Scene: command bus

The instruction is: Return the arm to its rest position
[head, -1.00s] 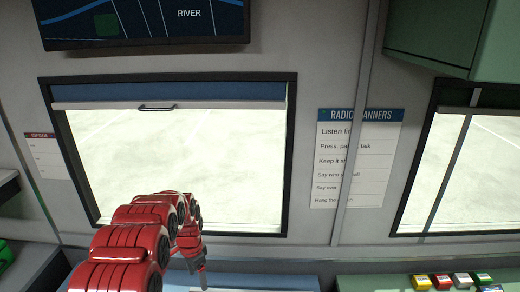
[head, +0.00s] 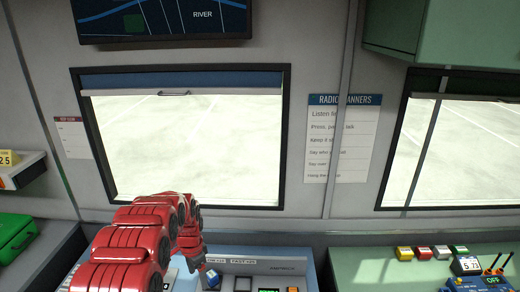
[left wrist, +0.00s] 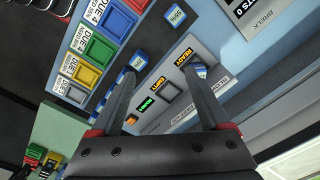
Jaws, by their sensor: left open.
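My left arm (head: 125,250) is red and reaches in from the bottom left of the head view, bent in front of the window. Its gripper (head: 196,262) hangs down over the console at the bottom centre. In the left wrist view the two dark fingers (left wrist: 165,75) are spread apart with nothing between them. They are above a grey panel (left wrist: 178,112) with lit labels and buttons. A small blue item with a white label (left wrist: 197,71) lies by the right fingertip; whether they touch I cannot tell. My right gripper is in neither view.
Coloured trays (left wrist: 88,75) line the console's left side. A green case (head: 15,236) stands at the far left. A window (head: 185,150) and wall screen (head: 165,18) are behind.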

